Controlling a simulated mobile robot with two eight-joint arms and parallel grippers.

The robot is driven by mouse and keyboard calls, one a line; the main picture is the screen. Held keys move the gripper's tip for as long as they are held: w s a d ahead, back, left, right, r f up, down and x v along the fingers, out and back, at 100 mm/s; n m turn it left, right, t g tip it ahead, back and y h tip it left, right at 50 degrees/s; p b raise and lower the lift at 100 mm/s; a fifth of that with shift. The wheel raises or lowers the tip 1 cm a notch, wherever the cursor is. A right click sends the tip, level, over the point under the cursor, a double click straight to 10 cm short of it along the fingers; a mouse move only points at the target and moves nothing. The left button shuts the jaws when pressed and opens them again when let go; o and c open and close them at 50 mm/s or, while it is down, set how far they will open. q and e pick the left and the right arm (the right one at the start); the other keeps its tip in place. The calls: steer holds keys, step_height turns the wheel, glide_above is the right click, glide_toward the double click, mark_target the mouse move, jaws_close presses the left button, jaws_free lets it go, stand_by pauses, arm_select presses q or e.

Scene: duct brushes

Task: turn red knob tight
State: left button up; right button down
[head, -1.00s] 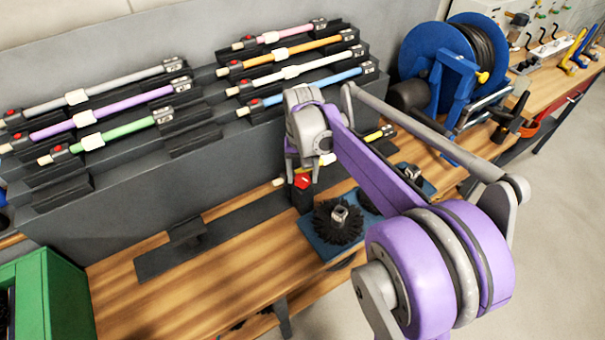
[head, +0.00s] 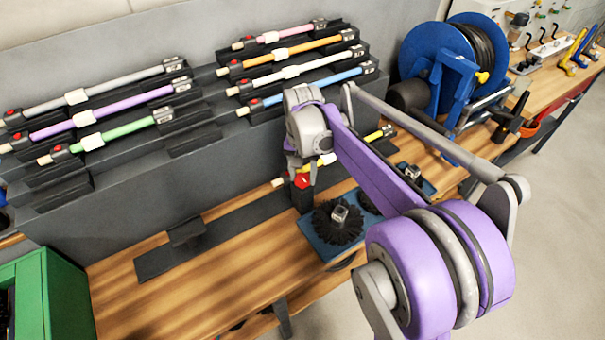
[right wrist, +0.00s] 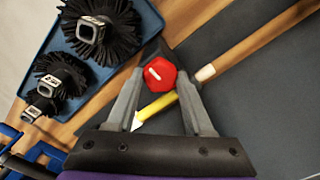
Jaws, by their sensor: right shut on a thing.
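The red knob (right wrist: 160,75) is six-sided with a pale mark on top. It sits on a dark block on the bench and also shows in the head view (head: 302,181). My right gripper (right wrist: 162,78) points down at it, with one finger on each side, and is shut on it. In the head view my right gripper (head: 300,165) partly hides the knob. A yellow piece with a pale tip (right wrist: 155,107) shows between the fingers, beside the knob. A tan rod (right wrist: 250,45) with a pale end lies beside the knob. My left gripper is not in view.
Black round brushes (head: 338,222) stand on a blue tray (head: 318,246) close to the gripper. A grey rack (head: 190,150) with several coloured rods stands behind. A blue reel (head: 440,65) is at right, a green box (head: 62,300) at left. The wooden bench (head: 215,275) is clear in front.

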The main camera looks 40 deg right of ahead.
mark_target(302, 179)
steer(key=shift+c, duration=1.5)
jaws_free()
steer(key=shift+r, duration=0.15)
step_height(302, 179, up, 11)
steer(key=shift+f+p, duration=0.2)
steer(key=shift+p, duration=0.2)
steer(key=shift+a, duration=0.1)
